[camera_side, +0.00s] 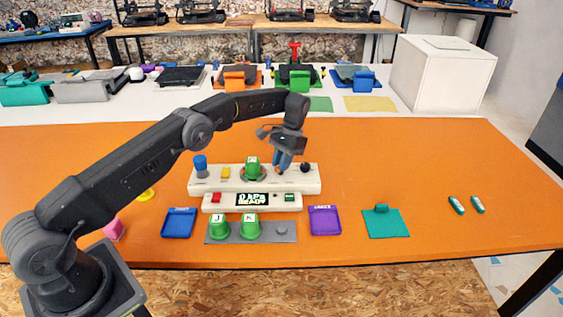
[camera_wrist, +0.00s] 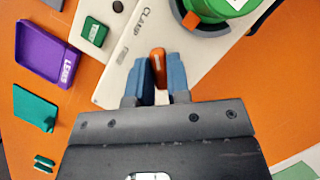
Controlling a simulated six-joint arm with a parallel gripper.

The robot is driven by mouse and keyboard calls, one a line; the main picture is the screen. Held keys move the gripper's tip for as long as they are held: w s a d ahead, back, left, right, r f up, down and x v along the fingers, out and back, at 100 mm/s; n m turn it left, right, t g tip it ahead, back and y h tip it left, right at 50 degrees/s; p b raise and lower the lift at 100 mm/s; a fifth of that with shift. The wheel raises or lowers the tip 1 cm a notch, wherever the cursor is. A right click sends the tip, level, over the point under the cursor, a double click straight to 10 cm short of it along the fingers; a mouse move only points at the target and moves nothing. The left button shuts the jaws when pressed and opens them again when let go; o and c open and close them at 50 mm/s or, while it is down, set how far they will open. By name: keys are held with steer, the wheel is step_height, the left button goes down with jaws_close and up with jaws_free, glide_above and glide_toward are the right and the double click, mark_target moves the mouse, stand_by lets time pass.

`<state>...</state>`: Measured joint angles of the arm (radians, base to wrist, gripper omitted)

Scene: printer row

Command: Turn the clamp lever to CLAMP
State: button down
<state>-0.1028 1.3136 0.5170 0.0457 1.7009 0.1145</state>
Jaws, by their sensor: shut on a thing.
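The clamp lever (camera_wrist: 158,62) shows in the wrist view as an orange handle between the blue fingertips of my gripper (camera_wrist: 161,72). The fingers are shut on it. The word CLAMP is printed on the white panel (camera_wrist: 118,65), to the left of the lever. In the side view my gripper (camera_side: 283,163) reaches down to the right part of the white panel (camera_side: 240,187) and hides most of the lever. A green cup (camera_side: 252,168) sits in a dark round holder to the left of the gripper; the cup (camera_wrist: 222,6) also shows at the top of the wrist view.
A blue knob (camera_side: 200,164), yellow button (camera_side: 225,173) and black knob (camera_side: 305,167) are on the panel. In front stand a display reading READY (camera_side: 251,200), green cups (camera_side: 219,225) on a grey plate, a blue tray (camera_side: 179,223) and a purple tray (camera_side: 325,221).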

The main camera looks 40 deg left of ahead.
mark_target(276, 167)
steer(key=c, duration=1.1)
jaws_free()
step_height(276, 167, up, 4)
steer(key=shift+r, duration=0.25)
steer(key=s+a+r, duration=0.2)
steer(key=a, duration=0.1)
steer(key=s+a+r, duration=0.2)
steer(key=a, duration=0.1)
steer(key=s+a+r, duration=0.2)
steer(key=a, duration=0.1)
steer(key=shift+s+a+r, duration=0.2)
steer(key=shift+a+r, duration=0.05)
steer(key=shift+a, duration=0.15)
